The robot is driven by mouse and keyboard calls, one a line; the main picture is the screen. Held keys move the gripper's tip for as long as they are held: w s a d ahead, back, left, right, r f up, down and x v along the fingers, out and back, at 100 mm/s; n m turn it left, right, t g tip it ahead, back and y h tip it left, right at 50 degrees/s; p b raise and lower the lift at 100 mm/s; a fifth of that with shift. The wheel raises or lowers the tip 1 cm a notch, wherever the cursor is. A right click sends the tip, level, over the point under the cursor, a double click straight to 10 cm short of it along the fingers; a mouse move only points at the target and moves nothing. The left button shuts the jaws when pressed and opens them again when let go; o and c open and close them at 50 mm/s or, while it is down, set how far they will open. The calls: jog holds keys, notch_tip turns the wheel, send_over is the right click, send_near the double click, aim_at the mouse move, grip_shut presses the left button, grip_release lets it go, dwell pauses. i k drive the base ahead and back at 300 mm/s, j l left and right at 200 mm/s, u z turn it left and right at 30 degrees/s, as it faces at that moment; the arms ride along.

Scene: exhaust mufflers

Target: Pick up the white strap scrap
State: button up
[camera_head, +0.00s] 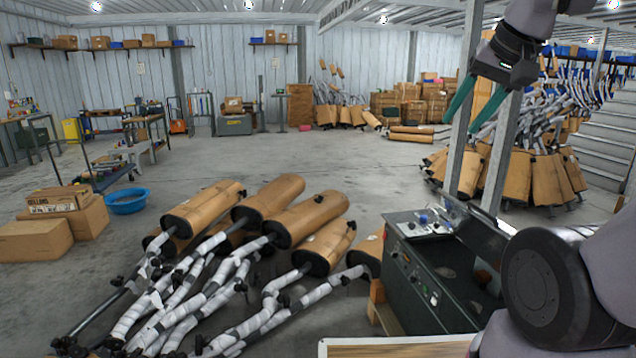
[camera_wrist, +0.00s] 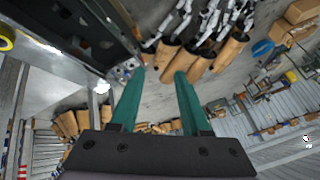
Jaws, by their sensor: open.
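My gripper (camera_head: 460,125) is raised at the upper right of the head view, its two green fingers apart with nothing between them. It also shows in the wrist view (camera_wrist: 160,73), fingers spread. I cannot make out the white strap scrap for certain. Small white and blue items (camera_head: 428,221) lie on the light top panel of the dark machine (camera_head: 430,282); they are too small to tell apart. My gripper is well above the machine and touches nothing.
Mufflers (camera_head: 312,219) with white-wrapped pipes lie piled left of the machine. A metal post (camera_head: 466,165) stands close to my gripper. Cardboard boxes (camera_head: 36,240) and a blue basin (camera_head: 126,201) sit at left. The middle floor is clear.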

aim_at(477, 308)
jog(key=z, duration=0.9)
jog(key=j, duration=0.6)
jog(key=i+j, duration=0.15)
jog(key=j, duration=0.5)
jog(key=i+j, duration=0.1)
jog(key=j, duration=0.2)
jog(key=i+j+z, duration=0.1)
jog(key=j, duration=0.2)
jog(key=k+l, duration=0.1)
jog(key=l, duration=0.2)
jog(key=k+l+u, duration=0.1)
jog(key=l, duration=0.25)
